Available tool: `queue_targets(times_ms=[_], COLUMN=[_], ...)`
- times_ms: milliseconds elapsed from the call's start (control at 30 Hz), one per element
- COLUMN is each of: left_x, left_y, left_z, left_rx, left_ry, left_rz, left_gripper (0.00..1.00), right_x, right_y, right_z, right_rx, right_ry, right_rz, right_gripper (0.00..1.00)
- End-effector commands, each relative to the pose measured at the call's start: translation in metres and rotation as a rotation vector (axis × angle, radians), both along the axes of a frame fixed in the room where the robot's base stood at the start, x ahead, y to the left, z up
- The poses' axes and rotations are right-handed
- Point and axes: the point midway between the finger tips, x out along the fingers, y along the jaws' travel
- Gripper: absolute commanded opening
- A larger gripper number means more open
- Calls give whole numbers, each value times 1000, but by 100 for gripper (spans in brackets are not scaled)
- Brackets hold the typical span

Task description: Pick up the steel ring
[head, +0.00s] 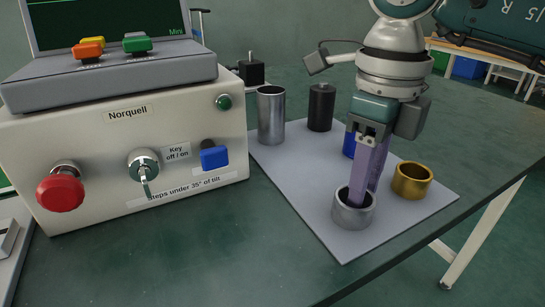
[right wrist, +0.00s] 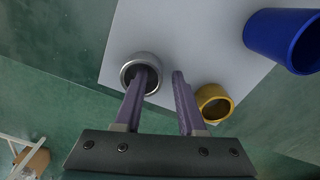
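The steel ring (head: 350,217) is a short, shiny grey, hollow ring standing upright near the front edge of a light grey mat (head: 300,190). My right gripper (head: 365,194) points down at it with purple fingers. In the right wrist view, the left fingertip reaches into the opening of the steel ring (right wrist: 127,77). The other fingertip is outside the ring on its right, with a gap to the wall. The right gripper is open. Whether the inner finger touches the wall cannot be told. My left gripper is not in view.
A brass ring (head: 410,187) stands right of the steel ring. A blue cylinder (head: 349,144) is behind the gripper, partly hidden. A tall steel cylinder (head: 271,115) and a black one (head: 320,107) stand at the mat's back. A control box (head: 125,165) is at left.

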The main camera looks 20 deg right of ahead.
Motion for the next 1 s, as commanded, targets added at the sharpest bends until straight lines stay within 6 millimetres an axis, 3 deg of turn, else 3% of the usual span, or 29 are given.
queue_targets(times_ms=[67, 367, 1000], left_x=[0, 0, 0], left_y=[0, 0, -2], left_z=[0, 0, 0], left_rx=[1, 1, -9], left_ry=[0, 0, 0], left_rz=[-1, -1, 5], left_gripper=[59, 59, 59], right_x=[0, 0, 0], right_y=[0, 0, 0], right_z=[0, 1, 1], right_rx=[0, 0, 0], right_ry=[0, 0, 0], right_rz=[0, 0, 0], right_gripper=[35, 1, 0])
